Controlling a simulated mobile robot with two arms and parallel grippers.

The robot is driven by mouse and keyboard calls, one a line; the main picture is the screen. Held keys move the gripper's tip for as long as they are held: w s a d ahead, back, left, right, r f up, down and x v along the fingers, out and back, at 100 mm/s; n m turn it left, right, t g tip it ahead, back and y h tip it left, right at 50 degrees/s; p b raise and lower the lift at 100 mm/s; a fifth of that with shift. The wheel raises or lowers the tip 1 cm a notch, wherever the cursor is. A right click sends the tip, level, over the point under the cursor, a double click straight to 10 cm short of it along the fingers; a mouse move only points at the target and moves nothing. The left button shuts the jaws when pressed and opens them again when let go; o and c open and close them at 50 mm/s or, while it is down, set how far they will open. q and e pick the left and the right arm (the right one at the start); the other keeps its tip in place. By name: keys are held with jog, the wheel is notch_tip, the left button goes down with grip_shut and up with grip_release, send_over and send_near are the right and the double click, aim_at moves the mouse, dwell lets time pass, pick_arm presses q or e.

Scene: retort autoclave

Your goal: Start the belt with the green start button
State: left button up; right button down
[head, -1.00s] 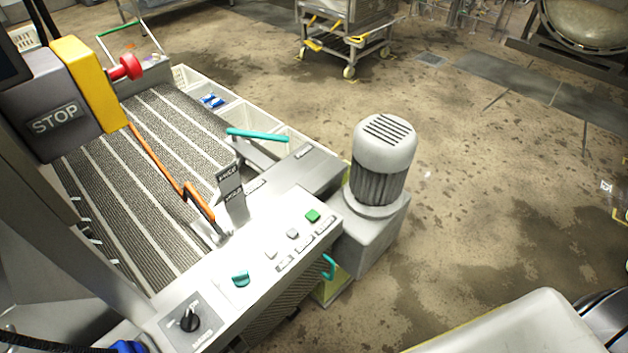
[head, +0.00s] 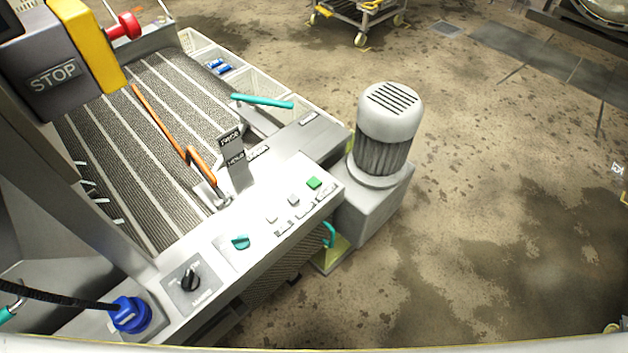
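The green start button (head: 314,183) sits at the far right end of the button row on the grey control panel (head: 215,262). Two pale buttons, one of them (head: 293,200) next to it, are in the same row. A teal knob (head: 240,242) and a black rotary switch (head: 190,281) are nearer on the panel. The belt (head: 150,130), dark with light stripes, lies behind the panel. Neither of my grippers is in view, and nothing touches the green button.
A grey motor (head: 388,130) stands right of the panel. An orange lever (head: 165,125) and a teal handle (head: 262,101) rise near the panel. The floor at right is clear.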

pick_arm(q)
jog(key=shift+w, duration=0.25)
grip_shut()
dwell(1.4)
